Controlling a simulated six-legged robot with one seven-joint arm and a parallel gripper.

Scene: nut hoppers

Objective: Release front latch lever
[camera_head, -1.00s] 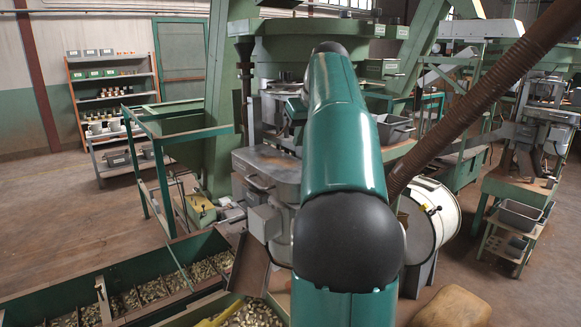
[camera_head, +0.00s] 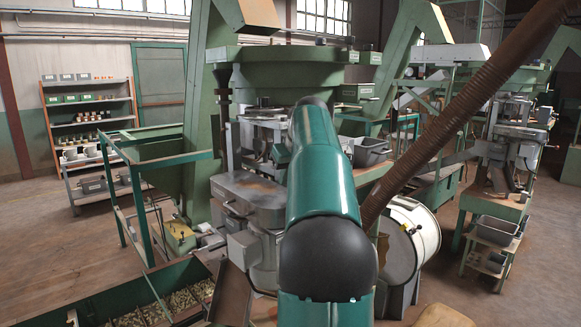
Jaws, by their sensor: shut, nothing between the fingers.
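The green and grey nut-hopper machine (camera_head: 285,55) stands in the middle of the view. A grey metal housing (camera_head: 250,190) with a small bar handle (camera_head: 235,208) on its front sits low on it, left of my arm. I cannot make out which part is the front latch lever; it may be hidden behind my arm. My green arm rises through the centre and covers part of the machine. A small green piece of my arm shows just left of its upper end. My gripper cannot be seen; the arm and the machine's dark parts hide that area.
A green trough of nuts (camera_head: 105,297) lies at lower left, with a green rail frame (camera_head: 150,215) behind it. A brown ribbed hose (camera_head: 455,115) slants down on the right, near a white drum (camera_head: 425,235). Open floor (camera_head: 40,240) shows at left.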

